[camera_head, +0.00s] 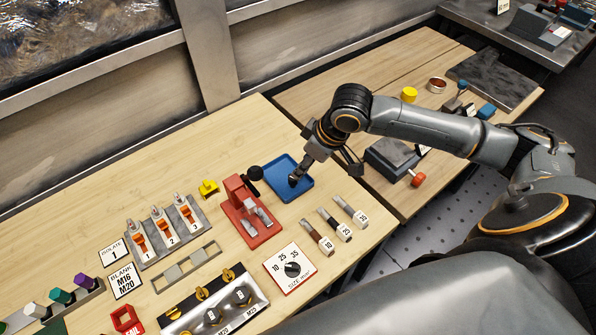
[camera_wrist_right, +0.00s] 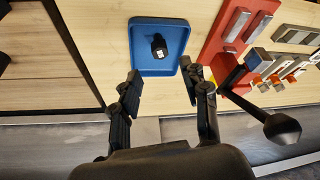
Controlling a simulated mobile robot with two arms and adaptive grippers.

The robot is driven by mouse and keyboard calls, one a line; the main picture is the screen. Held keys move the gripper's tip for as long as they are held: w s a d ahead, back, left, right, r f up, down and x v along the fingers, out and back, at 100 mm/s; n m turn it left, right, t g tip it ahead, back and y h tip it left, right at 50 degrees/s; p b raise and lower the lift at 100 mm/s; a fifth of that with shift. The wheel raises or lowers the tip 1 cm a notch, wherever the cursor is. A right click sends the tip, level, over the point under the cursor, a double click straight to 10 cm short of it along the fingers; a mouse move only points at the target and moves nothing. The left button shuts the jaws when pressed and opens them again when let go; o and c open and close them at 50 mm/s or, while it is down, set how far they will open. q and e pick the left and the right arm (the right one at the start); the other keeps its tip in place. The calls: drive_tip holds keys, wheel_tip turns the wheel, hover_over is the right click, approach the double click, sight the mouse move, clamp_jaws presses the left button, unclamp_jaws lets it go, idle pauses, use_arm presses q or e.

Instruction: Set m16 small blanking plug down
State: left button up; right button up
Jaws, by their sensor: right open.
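A small black plug with a pale marked face (camera_wrist_right: 159,46) lies in the shallow blue tray (camera_wrist_right: 174,24). It rests on the tray floor, apart from the walls. The tray also shows in the head view (camera_head: 302,192), where my right gripper (camera_head: 294,179) is over it and hides part of it. In the right wrist view my right gripper (camera_wrist_right: 162,78) is open, with its two fingers apart and nothing between them. The plug is beyond the fingertips, roughly in line with the gap. My left gripper is not in view.
A red press (camera_head: 262,236) with a black ball-ended lever (camera_head: 254,173) stands close left of the tray. A yellow piece (camera_head: 208,188) is further left. Three numbered tools (camera_head: 335,226) lie in front. A dark block (camera_head: 390,158) is at right. Bare wood lies behind the tray.

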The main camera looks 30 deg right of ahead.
drive_tip(key=shift+v, duration=2.3)
